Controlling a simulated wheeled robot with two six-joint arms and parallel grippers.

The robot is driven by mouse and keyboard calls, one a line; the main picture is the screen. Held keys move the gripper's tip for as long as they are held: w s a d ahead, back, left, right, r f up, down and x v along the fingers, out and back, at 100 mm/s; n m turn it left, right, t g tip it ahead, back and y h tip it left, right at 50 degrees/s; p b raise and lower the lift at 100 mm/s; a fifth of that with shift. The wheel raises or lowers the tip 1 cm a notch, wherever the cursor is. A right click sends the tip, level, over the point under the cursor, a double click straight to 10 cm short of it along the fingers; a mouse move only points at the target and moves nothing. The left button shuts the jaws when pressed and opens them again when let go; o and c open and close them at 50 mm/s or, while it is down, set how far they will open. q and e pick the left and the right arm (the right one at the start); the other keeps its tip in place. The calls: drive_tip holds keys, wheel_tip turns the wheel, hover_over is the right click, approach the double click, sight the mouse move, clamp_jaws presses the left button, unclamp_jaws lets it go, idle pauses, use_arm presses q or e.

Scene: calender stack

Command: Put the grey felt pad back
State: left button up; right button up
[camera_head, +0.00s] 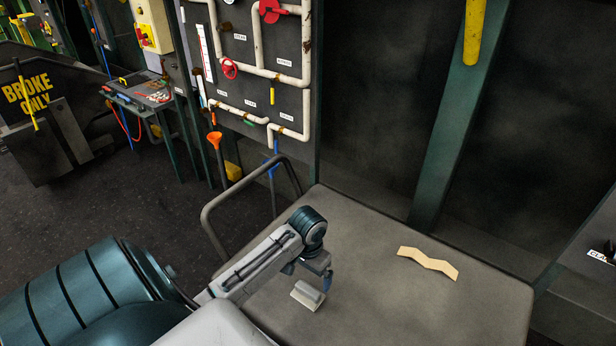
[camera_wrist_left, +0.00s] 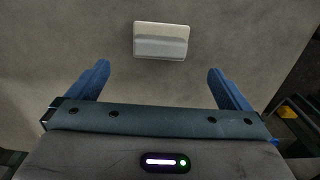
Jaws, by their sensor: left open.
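A small light grey pad with a raised ridge, which looks like the grey felt pad (camera_head: 306,297), lies on the flat grey table top (camera_head: 375,300). It also shows in the left wrist view (camera_wrist_left: 161,40), centred ahead of the fingertips. My left gripper (camera_head: 318,280) is just above and beside the pad in the head view. In the left wrist view my left gripper (camera_wrist_left: 160,82) has its two blue fingers wide apart with nothing between them. The pad is apart from both fingers. My right gripper is in neither view.
A folded tan strip (camera_head: 428,263) lies on the table to the right. A curved metal rail (camera_head: 215,215) stands at the table's left edge. A green post (camera_head: 455,120) and a pipe panel (camera_head: 255,75) rise behind. The table's middle is clear.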

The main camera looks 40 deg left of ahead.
use_arm(q)
drive_tip(key=shift+r, duration=1.65)
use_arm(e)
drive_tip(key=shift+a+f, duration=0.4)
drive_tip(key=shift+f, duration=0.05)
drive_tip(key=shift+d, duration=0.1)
